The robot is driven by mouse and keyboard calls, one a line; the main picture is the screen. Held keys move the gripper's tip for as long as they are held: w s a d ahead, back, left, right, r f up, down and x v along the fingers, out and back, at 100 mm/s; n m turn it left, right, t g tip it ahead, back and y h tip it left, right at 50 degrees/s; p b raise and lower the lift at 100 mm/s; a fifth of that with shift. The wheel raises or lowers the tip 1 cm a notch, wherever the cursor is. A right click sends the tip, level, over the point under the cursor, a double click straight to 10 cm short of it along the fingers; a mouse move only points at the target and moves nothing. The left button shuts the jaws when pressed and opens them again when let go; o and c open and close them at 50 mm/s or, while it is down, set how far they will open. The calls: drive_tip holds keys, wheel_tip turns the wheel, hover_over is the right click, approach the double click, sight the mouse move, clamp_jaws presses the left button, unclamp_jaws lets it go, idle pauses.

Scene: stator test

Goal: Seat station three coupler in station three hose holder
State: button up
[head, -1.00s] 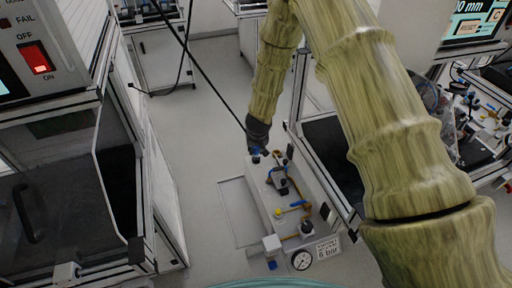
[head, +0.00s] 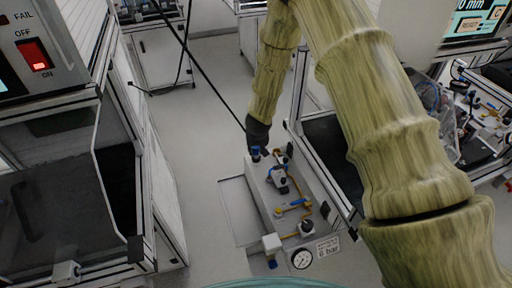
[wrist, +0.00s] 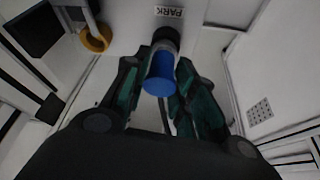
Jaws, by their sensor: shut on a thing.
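My gripper (head: 256,147) is low over the pale panel in the head view, its fingers too small there to make out. In the wrist view my gripper (wrist: 158,78) has its green-padded fingers on both sides of a blue-ended cylinder, the coupler (wrist: 160,74), and is shut on it. A blue bit of the coupler (head: 255,153) shows below my gripper in the head view. A dark round part (wrist: 166,36) lies just beyond the coupler, beside a PARK label (wrist: 169,12). I cannot tell whether it is the hose holder or whether the coupler sits in it.
The panel (head: 260,205) carries blue-handled valves, orange pipes and a pressure gauge (head: 302,259). An orange ring (wrist: 97,40) is left of the coupler in the wrist view. A black hose (head: 205,75) runs down to my gripper. Framed benches stand left and right, with floor between.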

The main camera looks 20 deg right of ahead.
drive_tip(key=o, duration=1.1)
drive_tip(key=shift+o, duration=0.2)
drive_tip(key=v, duration=1.2)
drive_tip(key=shift+w+a, duration=0.1)
